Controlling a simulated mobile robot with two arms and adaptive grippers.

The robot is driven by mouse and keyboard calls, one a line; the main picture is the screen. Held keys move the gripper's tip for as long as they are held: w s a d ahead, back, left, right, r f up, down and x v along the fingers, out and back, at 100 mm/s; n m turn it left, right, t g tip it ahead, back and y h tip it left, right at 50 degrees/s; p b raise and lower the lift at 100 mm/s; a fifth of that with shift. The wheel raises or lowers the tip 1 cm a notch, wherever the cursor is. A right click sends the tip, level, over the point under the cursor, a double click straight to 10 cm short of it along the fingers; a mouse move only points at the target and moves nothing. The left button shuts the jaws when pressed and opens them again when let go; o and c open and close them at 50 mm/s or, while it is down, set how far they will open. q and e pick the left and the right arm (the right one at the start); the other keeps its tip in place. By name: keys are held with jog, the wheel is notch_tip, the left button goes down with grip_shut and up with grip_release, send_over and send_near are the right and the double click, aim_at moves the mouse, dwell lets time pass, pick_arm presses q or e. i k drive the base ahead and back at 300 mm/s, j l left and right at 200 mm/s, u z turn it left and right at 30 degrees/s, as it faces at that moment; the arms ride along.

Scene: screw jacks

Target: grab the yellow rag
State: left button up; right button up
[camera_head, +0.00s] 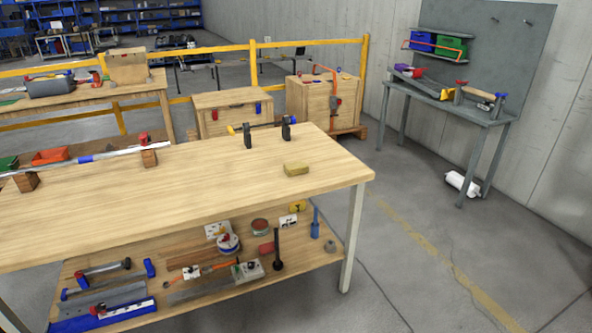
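A small folded-looking yellow piece (296,169), which may be the yellow rag, lies flat on the wooden workbench top (200,190) near its right end. Its material is too small to tell. Another small yellow item (297,206) sits on the bench's lower shelf, and a yellow item (446,94) is on the grey metal table at the back right. Neither of my grippers shows in this view.
A black-jawed clamp (267,134) stands at the bench's back edge. A long bar clamp (80,160) rests on wooden blocks at left. Tools crowd the lower shelf (125,275). The grey table (450,106) stands against the wall.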

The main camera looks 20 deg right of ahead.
aim_at(298, 168)
jog(key=i+l, duration=0.1)
jog(key=l, duration=0.25)
jog(key=i+l, duration=0.15)
jog(key=l, duration=0.25)
jog(key=i+l, duration=0.1)
jog(key=l, duration=0.25)
